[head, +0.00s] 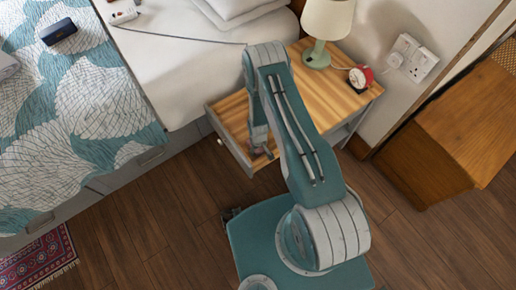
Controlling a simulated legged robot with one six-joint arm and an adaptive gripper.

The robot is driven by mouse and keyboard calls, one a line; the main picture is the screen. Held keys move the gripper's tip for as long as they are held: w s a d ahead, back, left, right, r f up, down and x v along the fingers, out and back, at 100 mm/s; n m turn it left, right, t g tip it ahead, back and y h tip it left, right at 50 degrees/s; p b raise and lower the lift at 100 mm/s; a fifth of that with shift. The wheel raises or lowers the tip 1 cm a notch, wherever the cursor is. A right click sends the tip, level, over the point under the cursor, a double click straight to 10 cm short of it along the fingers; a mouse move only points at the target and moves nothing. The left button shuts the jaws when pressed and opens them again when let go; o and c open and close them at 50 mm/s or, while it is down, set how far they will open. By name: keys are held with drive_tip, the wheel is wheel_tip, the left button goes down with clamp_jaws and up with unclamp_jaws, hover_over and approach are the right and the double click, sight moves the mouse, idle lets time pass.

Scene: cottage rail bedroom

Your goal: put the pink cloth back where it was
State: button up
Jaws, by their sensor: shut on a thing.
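My gripper (261,152) is in the head view, pointing down at the front of the bedside table, partly hidden by my own arm. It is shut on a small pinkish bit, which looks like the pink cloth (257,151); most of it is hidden. The bedside table (345,98) has a striped wooden top and grey sides. A grey front (228,148) with a pale knob is just left of my gripper. I cannot tell whether this is a pulled-out drawer, or whether the cloth touches the wood.
A green lamp (317,57) and a red alarm clock (360,77) stand on the table's far part. The bed (190,60) is at left, with a dark blue case (58,32) on it. A wooden cabinet (450,135) stands at right.

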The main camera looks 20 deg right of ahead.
drive_tip(key=shift+d+f, duration=0.1)
drive_tip(key=o, duration=1.1)
drive_tip(key=shift+o, duration=0.2)
wheel_tip(320, 180, up, 44)
drive_tip(key=m+t, duration=0.2)
drive_tip(key=t, duration=0.1)
drive_tip(key=s+r+m+t, duration=0.1)
drive_tip(key=s+r+t, duration=0.1)
drive_tip(key=s+r, duration=1.6)
drive_tip(key=shift+s+m+t, duration=0.3)
drive_tip(key=shift+s, duration=0.2)
